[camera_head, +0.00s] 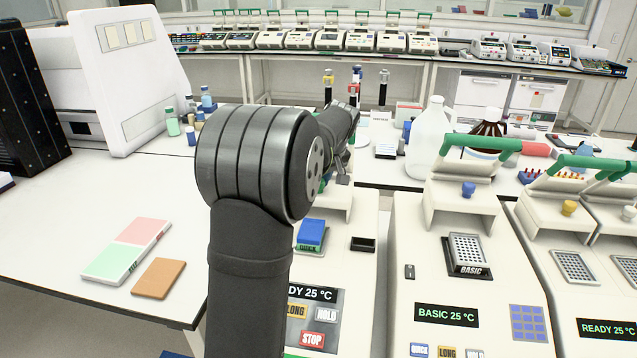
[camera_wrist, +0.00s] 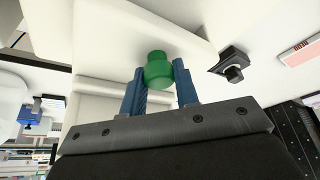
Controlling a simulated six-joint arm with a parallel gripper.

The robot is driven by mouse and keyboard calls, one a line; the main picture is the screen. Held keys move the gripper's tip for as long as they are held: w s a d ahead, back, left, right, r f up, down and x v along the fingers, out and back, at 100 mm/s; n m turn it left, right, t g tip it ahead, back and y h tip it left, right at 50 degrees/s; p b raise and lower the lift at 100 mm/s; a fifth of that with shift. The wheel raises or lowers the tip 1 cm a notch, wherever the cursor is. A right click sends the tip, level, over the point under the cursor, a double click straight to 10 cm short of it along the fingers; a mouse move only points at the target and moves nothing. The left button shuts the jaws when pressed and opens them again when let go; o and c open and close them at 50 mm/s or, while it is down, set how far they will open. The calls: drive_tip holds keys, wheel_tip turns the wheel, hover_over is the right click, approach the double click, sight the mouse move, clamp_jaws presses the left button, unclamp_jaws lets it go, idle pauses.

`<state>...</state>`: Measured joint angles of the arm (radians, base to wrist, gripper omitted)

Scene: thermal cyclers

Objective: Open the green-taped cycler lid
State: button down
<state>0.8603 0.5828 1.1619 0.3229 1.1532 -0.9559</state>
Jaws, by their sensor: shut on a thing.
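My gripper (camera_wrist: 159,72) has its two blue fingers on either side of a green knob (camera_wrist: 158,72), shut on it. The knob stands out from a cream lid panel (camera_wrist: 110,38) in the wrist view. In the head view my arm hides the gripper, the knob and much of the cycler (camera_head: 345,268) below. That cycler has a display partly reading 25 °C and a blue-topped block (camera_head: 311,235). A cream part (camera_head: 335,207) shows behind the block, apparently the lid, raised; its exact angle is hidden. I cannot make out green tape on it.
To the right stand a BASIC cycler (camera_head: 410,285) with a blue knob (camera_head: 468,189) and another with a yellow knob (camera_head: 569,208). A white jug (camera_head: 428,140) stands behind. Pink-green (camera_head: 127,252) and brown pads (camera_head: 158,278) lie on the left bench, which has free room.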

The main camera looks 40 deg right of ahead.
drive_tip(key=c, duration=1.1)
unclamp_jaws()
drive_tip(key=v, duration=1.7)
drive_tip(key=shift+s+r, duration=0.2)
drive_tip(key=x, duration=1.7)
drive_tip(key=shift+w+f, duration=0.1)
drive_tip(key=shift+f, duration=0.15)
drive_tip(key=shift+a, duration=0.15)
